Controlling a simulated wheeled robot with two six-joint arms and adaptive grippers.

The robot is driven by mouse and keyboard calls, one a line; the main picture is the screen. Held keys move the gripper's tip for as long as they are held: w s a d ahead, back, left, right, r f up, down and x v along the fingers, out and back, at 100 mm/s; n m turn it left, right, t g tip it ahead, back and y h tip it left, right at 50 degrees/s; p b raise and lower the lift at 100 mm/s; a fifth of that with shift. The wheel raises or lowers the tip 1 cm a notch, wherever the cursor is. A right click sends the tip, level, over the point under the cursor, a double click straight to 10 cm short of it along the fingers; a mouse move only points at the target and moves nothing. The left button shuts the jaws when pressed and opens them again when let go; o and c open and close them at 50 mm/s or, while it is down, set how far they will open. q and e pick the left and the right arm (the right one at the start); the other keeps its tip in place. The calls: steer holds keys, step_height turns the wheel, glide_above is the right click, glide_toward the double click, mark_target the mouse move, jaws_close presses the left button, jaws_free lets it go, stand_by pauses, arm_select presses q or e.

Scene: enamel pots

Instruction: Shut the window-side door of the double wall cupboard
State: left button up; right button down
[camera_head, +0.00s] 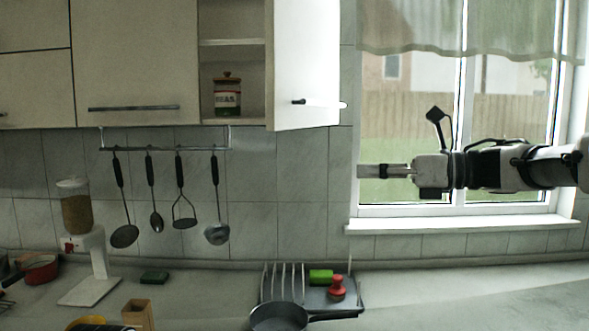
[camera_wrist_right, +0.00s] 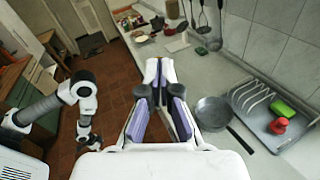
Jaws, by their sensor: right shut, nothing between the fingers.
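The double wall cupboard (camera_head: 232,60) hangs at the upper middle of the head view. Its window-side door (camera_head: 307,60) stands open, swung out toward me, with a dark handle (camera_head: 299,101) near its lower edge. The other door (camera_head: 135,55) is shut. My right gripper (camera_head: 362,171) is shut and empty, in front of the window, pointing left. It is lower than the open door and to its right, apart from it. The right wrist view shows its closed fingers (camera_wrist_right: 160,64). My left arm (camera_wrist_right: 75,92) shows there too, but its finger state is unclear.
A lidded jar (camera_head: 227,94) stands inside the cupboard. Utensils hang from a rail (camera_head: 165,148) below. On the counter are a dish rack (camera_head: 345,298), a pan (camera_head: 278,317) and a dispenser (camera_head: 85,240). The window (camera_head: 410,120) is at right. Air below the door looks clear.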

steer(key=s+r+n+b, duration=0.1)
steer(key=s+r+n, duration=0.1)
steer(key=s+r, duration=0.45)
steer(key=p, duration=0.3)
glide_toward(286, 127)
steer(key=shift+t+y, duration=0.3)
steer(key=shift+y, duration=0.1)
steer(key=p+x, duration=0.1)
steer(key=x, duration=0.1)
steer(key=p+x, duration=0.1)
steer(key=x, duration=0.1)
steer(key=p+x, duration=0.1)
steer(key=x, duration=0.2)
steer(key=shift+f, duration=0.3)
arm_select(q)
steer(key=r, duration=0.3)
steer(key=shift+w+r, duration=0.2)
steer(key=shift+w, duration=0.15)
arm_select(e)
steer(key=shift+s+a, duration=0.15)
steer(key=shift+w+f, duration=0.1)
steer(key=shift+w, duration=0.15)
